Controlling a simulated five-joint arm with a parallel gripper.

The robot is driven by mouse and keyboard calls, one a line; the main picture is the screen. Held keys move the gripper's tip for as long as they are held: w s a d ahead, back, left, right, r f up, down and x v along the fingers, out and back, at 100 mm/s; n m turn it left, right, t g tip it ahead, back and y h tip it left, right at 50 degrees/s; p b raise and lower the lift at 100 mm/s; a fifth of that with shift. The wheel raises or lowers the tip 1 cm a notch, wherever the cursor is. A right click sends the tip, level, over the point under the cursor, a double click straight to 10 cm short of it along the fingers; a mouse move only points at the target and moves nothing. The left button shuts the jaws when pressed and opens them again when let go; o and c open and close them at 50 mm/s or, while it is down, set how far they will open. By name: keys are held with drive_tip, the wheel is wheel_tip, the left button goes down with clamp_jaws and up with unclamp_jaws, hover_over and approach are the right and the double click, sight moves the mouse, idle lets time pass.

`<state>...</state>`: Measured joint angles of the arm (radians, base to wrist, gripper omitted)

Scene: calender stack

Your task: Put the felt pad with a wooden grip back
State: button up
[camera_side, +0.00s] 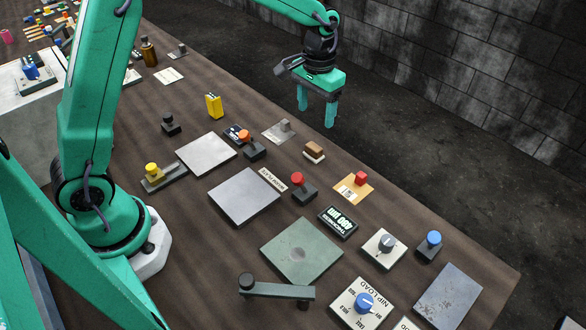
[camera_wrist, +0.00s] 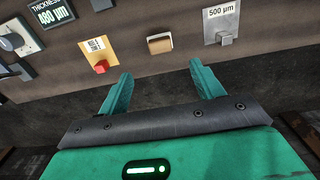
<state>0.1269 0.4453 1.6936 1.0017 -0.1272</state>
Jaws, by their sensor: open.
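The felt pad with a wooden grip (camera_side: 314,153) is a small block with a brown wooden top and a pale base. It lies on the brown table near the far edge. In the wrist view the pad (camera_wrist: 159,43) is ahead of the fingers, roughly centred between them. My gripper (camera_side: 316,112) is raised, fingers pointing down, and in the side view appears over or past the table's far edge. It is open and empty, apart from the pad. The open fingers also show in the wrist view (camera_wrist: 160,70).
A grey "500 µm" plate with a block (camera_side: 279,131) and an orange card with a red block (camera_side: 354,187) flank the pad. A red-knobbed lever (camera_side: 304,188), a thickness display (camera_side: 338,222), a silver plate (camera_side: 244,196) and a green plate (camera_side: 302,250) stand nearer.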

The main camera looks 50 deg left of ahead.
idle(0.6)
drive_tip(key=s+a+r+t, duration=0.3)
drive_tip(key=s+r, duration=0.7)
drive_tip(key=r, duration=0.1)
drive_tip(key=s+a+r+t, duration=0.1)
drive_tip(key=s+a+t, duration=0.1)
drive_tip(key=s, duration=1.2)
drive_tip(key=shift+s+a+r+t, duration=0.2)
drive_tip(key=shift+s+a+t, duration=0.15)
drive_tip(key=shift+a, duration=0.15)
